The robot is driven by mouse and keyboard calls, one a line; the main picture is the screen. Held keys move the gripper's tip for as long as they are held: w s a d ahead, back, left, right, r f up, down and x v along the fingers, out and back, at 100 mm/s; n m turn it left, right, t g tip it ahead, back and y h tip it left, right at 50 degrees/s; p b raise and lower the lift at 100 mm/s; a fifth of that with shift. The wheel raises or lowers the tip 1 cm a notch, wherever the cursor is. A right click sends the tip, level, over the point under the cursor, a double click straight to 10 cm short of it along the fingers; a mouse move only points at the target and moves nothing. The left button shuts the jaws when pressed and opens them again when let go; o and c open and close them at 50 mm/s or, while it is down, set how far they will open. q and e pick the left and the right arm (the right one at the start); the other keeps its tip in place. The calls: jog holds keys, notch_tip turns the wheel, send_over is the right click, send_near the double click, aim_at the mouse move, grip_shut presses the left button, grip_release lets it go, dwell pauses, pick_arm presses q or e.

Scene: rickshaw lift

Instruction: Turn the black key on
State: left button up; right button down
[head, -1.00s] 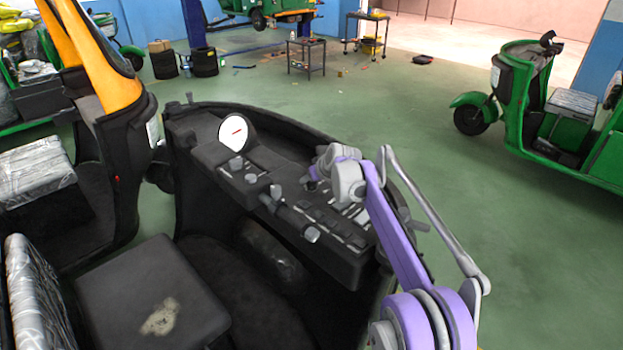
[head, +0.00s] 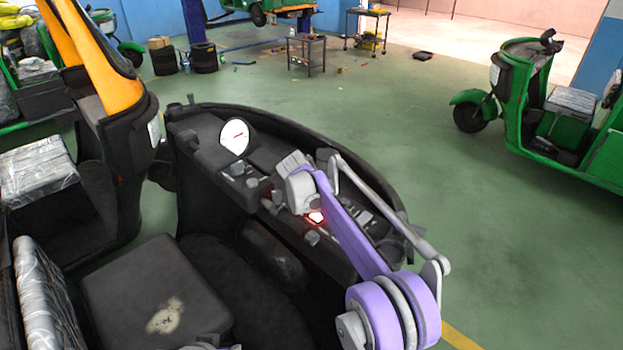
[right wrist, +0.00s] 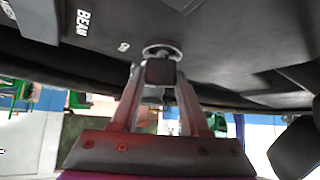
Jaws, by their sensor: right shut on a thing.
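In the right wrist view the black key (right wrist: 161,71) is a dark block in front of a round metal ring (right wrist: 162,52) on the dark panel. My right gripper (right wrist: 160,77) has its two fingers closed on the sides of the key. In the head view my right arm reaches over the dashboard (head: 205,153) of the black rickshaw. Its wrist hides the key and my fingertips there. How far the key is turned cannot be told. My left gripper is not in view.
A red-white light (head: 316,217) glows on the panel below my right wrist. A white round gauge (head: 235,136) and several knobs sit left of it. The rickshaw's seat (head: 155,290) is at the lower left. A green vehicle (head: 560,130) stands at the right; green floor lies between.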

dwell(0.5)
jog(key=shift+c, duration=2)
grip_release()
jog(key=v, duration=1.1)
jog(key=shift+w+f, duration=0.1)
